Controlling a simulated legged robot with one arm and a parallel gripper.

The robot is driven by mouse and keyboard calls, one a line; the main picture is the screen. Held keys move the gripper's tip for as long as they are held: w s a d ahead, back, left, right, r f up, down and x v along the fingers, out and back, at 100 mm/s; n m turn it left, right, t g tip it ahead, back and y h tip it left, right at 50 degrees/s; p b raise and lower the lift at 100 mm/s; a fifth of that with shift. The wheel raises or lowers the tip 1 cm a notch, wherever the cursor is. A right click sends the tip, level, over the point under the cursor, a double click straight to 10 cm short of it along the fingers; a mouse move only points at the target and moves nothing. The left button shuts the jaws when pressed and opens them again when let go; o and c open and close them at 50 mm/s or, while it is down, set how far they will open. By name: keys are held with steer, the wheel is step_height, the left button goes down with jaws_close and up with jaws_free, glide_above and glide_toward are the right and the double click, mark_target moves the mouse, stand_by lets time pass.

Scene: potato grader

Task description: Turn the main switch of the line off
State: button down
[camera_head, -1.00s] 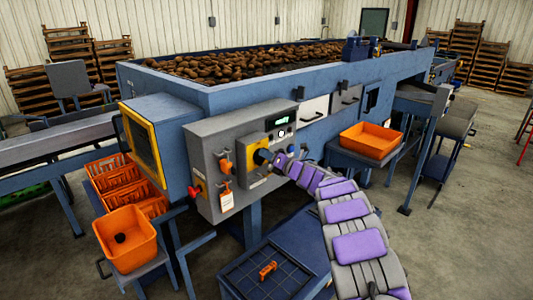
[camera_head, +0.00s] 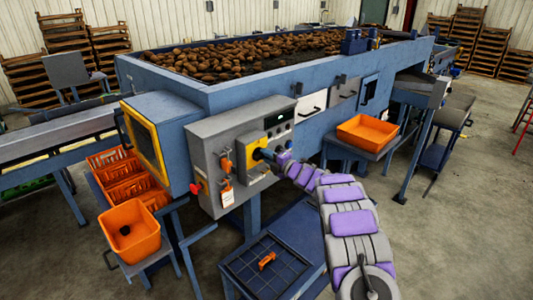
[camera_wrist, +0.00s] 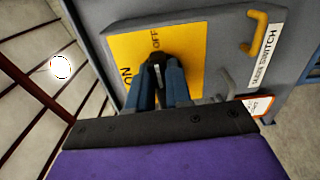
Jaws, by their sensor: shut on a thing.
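The main switch is a black handle (camera_wrist: 180,60) on a yellow plate (camera_wrist: 130,45) marked ON and OFF, with a MAIN SWITCH label beside it. In the head view the yellow plate (camera_head: 242,148) is on the front of the grey control box (camera_head: 207,148). My gripper (camera_wrist: 159,78) has its blue fingers shut on the black handle, hiding part of it. In the head view my gripper (camera_head: 262,155) reaches the plate from the right. I cannot tell exactly which mark the handle points to.
A red knob (camera_head: 196,187) is on the box's side.

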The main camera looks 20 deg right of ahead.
steer(key=shift+d+m, duration=0.1)
steer(key=shift+m, duration=0.2)
steer(key=c, duration=1.5)
jaws_free()
steer(key=o, duration=0.3)
steer(key=shift+w+d+f, duration=0.15)
steer(key=shift+f, duration=0.05)
steer(key=shift+o, duration=0.8)
steer(key=shift+d, duration=0.1)
steer(key=v, duration=1.7)
steer(key=shift+s, duration=0.2)
steer(key=shift+d, duration=0.1)
